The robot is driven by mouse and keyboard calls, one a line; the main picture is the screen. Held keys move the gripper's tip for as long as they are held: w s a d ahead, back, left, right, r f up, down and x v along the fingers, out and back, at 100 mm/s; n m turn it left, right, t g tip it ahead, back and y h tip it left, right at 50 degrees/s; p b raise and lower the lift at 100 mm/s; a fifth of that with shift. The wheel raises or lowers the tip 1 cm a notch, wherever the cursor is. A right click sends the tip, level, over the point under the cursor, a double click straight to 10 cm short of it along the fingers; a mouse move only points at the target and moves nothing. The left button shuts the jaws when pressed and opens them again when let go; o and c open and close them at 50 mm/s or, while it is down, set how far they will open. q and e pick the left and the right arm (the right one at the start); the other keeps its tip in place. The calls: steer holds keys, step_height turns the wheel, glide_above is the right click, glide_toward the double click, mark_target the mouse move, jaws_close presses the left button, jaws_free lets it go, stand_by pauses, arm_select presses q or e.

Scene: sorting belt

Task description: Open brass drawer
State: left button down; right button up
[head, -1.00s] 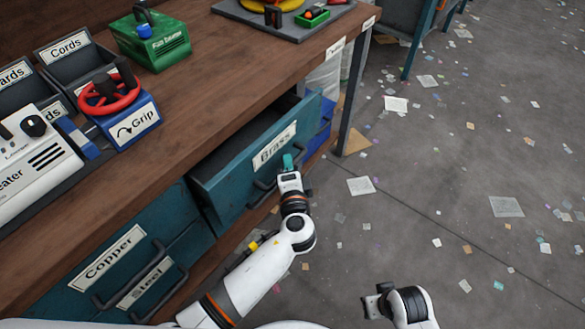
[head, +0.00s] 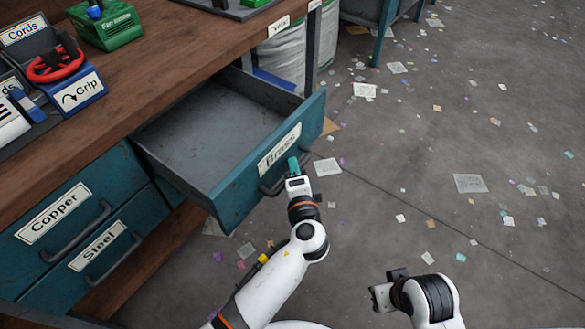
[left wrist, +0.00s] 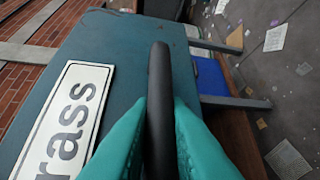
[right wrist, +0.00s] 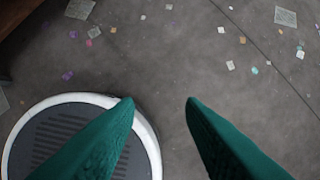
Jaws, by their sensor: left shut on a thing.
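The teal brass drawer (head: 232,184) stands pulled well out of the bench in the head view, and its grey inside looks empty. Its front carries a "Brass" label (head: 279,150), which also shows in the left wrist view (left wrist: 65,125). My left gripper (head: 294,168) is shut on the dark drawer handle (left wrist: 159,95), with a teal finger on each side of the bar. My right gripper (right wrist: 160,105) is open and empty above the floor. In the head view it is at the lower right (head: 378,298), away from the drawer.
The copper drawer (head: 85,195) and steel drawer (head: 120,245) are shut at the left. The floor at right is open, with scattered paper scraps.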

arm_select(q)
steer(key=c, duration=1.7)
jaws_free()
steer(key=shift+s, duration=0.1)
